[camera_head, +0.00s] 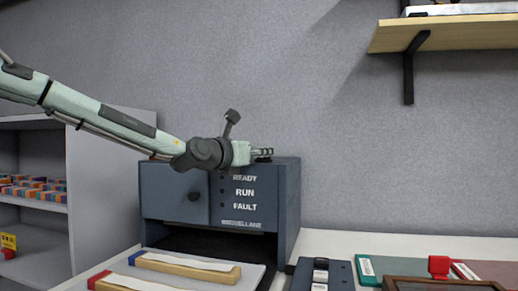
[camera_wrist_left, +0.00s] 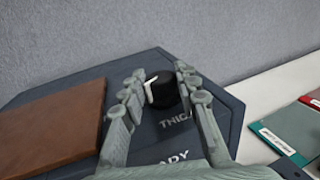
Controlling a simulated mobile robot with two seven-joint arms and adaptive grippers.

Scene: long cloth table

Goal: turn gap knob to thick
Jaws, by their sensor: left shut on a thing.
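The black gap knob (camera_wrist_left: 165,92) shows in the left wrist view on top of the dark blue machine (camera_head: 290,200). It has a white pointer mark on its left side. Lettering beginning "THIC" (camera_wrist_left: 174,121) is printed on the top near the knob; its end is hidden by a finger. My left gripper (camera_head: 264,154) reaches over the machine's top from the left in the head view. In the wrist view its fingers (camera_wrist_left: 158,76) are on both sides of the knob, shut on it. The knob is not clear in the head view. My right gripper is not in view.
A brown panel (camera_wrist_left: 55,125) lies on the machine's top beside the knob. The machine's front has a small door with a round handle (camera_head: 194,197). Wooden bars (camera_head: 186,266) lie on a tray in front. A wall shelf (camera_head: 450,33) hangs at upper right.

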